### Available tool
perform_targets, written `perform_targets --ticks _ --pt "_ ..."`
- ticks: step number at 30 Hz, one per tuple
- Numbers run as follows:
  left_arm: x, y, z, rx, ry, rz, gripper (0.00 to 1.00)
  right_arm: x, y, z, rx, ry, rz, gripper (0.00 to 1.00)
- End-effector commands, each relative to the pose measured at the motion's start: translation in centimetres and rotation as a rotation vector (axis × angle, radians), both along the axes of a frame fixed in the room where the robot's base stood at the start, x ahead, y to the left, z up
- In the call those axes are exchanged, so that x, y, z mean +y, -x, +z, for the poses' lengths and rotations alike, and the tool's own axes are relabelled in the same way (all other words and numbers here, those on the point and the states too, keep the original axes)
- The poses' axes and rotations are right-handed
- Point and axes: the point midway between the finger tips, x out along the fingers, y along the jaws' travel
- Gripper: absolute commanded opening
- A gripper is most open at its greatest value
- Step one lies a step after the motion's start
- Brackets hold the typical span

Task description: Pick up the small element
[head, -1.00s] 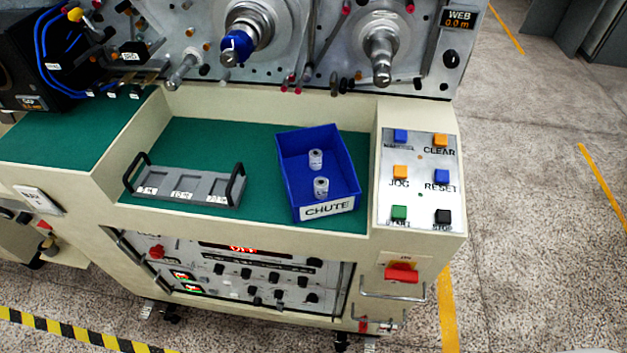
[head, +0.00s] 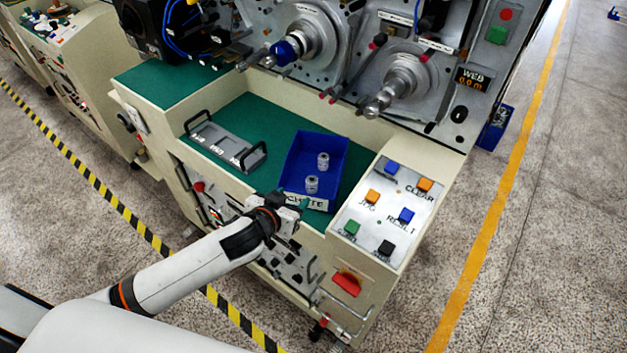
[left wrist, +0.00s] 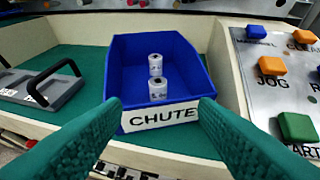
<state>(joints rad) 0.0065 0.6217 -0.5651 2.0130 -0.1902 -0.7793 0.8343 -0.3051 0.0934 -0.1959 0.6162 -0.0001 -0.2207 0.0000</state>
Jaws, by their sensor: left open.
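Two small whitish cylindrical elements stand upright in the blue bin labelled CHUTE (head: 334,165). The nearer element (head: 312,184) is close to the labelled front wall, and the farther element (head: 323,160) is behind it. In the left wrist view the nearer element (left wrist: 158,90) and the farther element (left wrist: 155,64) show between the fingers. I cannot tell which is smaller. My left gripper (left wrist: 155,128) is open and empty, in front of the bin's label. In the head view my left gripper (head: 296,203) is at the bin's near edge. My right gripper is not in view.
A grey tray with black handles (head: 226,145) stands left of the bin on the green surface. A button panel (head: 387,210) is to the right. Machine spindles (head: 395,88) stick out above and behind the bin.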

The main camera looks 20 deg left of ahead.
Motion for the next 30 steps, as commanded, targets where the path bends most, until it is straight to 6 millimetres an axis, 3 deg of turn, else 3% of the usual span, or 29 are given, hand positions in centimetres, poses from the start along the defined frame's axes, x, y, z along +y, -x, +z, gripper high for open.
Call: perform_targets --ticks 8,20,30 --pt "-0.6 -4.1 -1.8 -0.002 0.0 0.001 0.54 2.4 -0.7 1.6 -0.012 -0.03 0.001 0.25" --pt "-1.1 -6.9 -3.2 -0.001 -0.001 0.0 0.54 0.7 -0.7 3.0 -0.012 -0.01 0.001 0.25" --pt "-1.6 -9.8 -5.2 0.0 0.0 -0.001 0.54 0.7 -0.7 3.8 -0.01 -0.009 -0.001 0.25"
